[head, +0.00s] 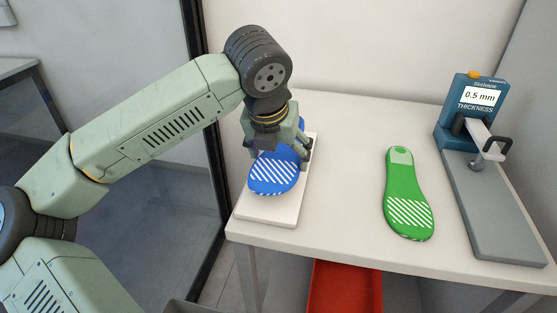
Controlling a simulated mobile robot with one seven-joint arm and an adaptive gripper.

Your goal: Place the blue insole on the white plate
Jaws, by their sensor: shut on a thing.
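The blue insole (274,174) has a white striped patch at its near end. It is over the white plate (266,213), which lies at the left end of the table. My gripper (278,152) points down above the plate and is shut on the blue insole around its middle. The gripper hides part of the insole's far half. I cannot tell whether the insole touches the plate or is held slightly above it.
A green insole (407,195) lies on the table (345,160) to the right. A thickness gauge (480,105) reading 0.5 mm stands at the far right on a grey base (495,215). A red bin (345,288) is below the table. The table's middle is clear.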

